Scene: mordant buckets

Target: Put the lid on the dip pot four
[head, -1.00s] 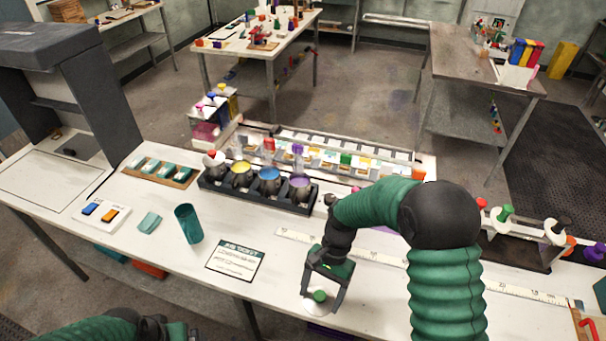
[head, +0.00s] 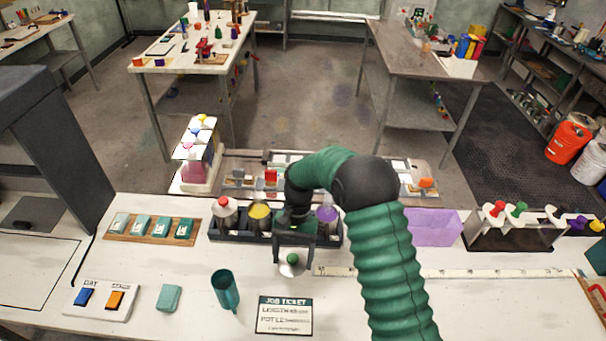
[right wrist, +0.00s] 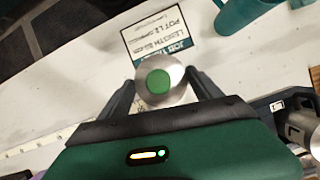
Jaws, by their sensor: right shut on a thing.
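My right gripper (head: 293,260) is shut on a round silver lid (head: 291,269) with a green knob, held in front of the black pot rack. In the right wrist view the lid (right wrist: 172,92) sits between the two fingers, its green knob facing the camera. The rack (head: 230,236) holds a row of pots. The leftmost pot (head: 224,216) wears a lid with a red knob. The pot with yellow contents (head: 259,216) and the rightmost pot, with purple contents (head: 327,215), stand open. The blue pot between them is hidden behind my right gripper. My left gripper is out of view.
A job ticket (head: 284,316), a teal cup (head: 225,290), a teal block (head: 169,297) and a two-button panel (head: 101,299) lie on the white bench. A lilac bin (head: 432,224) and a rack of colored knobs (head: 513,234) stand right. The front right bench is mostly clear.

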